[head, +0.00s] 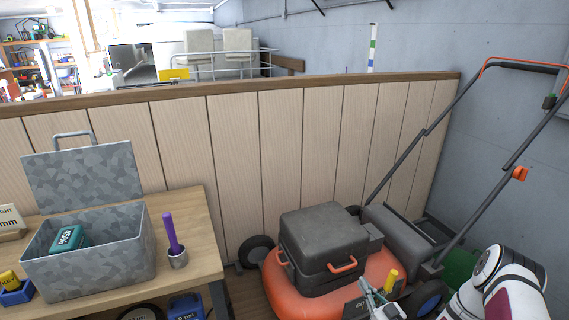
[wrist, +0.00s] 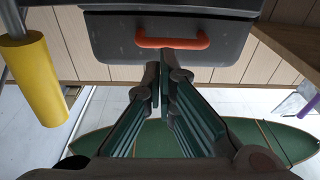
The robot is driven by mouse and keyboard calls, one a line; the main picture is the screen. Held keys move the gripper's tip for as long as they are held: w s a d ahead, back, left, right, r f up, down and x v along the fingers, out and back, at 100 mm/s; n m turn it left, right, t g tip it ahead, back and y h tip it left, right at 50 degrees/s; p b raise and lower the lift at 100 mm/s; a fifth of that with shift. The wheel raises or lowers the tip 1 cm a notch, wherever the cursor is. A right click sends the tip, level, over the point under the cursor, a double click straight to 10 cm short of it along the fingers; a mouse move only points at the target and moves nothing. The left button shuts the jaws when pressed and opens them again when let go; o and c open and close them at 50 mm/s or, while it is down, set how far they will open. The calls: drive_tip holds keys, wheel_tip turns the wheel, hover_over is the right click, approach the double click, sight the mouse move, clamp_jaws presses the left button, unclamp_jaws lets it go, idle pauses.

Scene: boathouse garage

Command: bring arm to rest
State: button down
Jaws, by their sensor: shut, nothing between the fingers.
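My gripper (head: 368,290) is at the lower right of the head view, in front of the orange lawn mower (head: 285,294) and its dark grey box (head: 324,236). In the wrist view my gripper (wrist: 166,72) has its fingertips together with nothing between them. The tips appear just below the orange handle (wrist: 172,42) on the dark box (wrist: 230,52); whether they touch it cannot be told. My white arm reaches in from the lower right corner.
A wooden bench (head: 193,212) at left holds an open grey metal box (head: 97,268) and a purple-handled tool (head: 170,232) in a cup. A yellow cylinder (head: 391,279) stands close by my gripper. A panelled partition (head: 285,150) stands behind the mower.

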drive_tip(key=w+r+g, duration=0.1)
drive_tip(key=w+r, duration=0.1)
drive_tip(key=w+d+r+n+g, duration=0.1)
drive_tip(key=w+r, duration=0.2)
drive_tip(key=w+r+n+g+h, duration=0.1)
drive_tip(key=w+r, duration=0.1)
drive_tip(key=shift+w+d+r, duration=0.15)
drive_tip(key=shift+d+r, duration=0.05)
drive_tip(key=s+r+m+g+h, duration=0.1)
drive_tip(key=s+r+g+h, duration=0.15)
drive_tip(key=r, duration=1.05)
drive_tip(key=s+r+m+g+h, duration=0.1)
drive_tip(key=s+r+g+h, duration=0.2)
drive_tip(key=r, duration=1)
drive_tip(key=s+a+r+m+g+h, duration=0.1)
drive_tip(key=s+a+r+g, duration=0.1)
drive_tip(key=s+r, duration=0.45)
drive_tip(key=s+a+r+m+g+h, duration=0.1)
drive_tip(key=s+a+r+m+h, duration=0.15)
drive_tip(key=s, duration=0.75)
drive_tip(key=s+a+g+y, duration=0.1)
drive_tip(key=s+a, duration=0.2)
drive_tip(key=s, duration=0.7)
drive_tip(key=s+a+g+y, duration=0.1)
drive_tip(key=s+a, duration=0.3)
drive_tip(key=s, duration=0.6)
drive_tip(key=shift+r+m+g+y, duration=0.35)
drive_tip(key=shift+r+m+y, duration=0.1)
drive_tip(key=shift+y, duration=0.15)
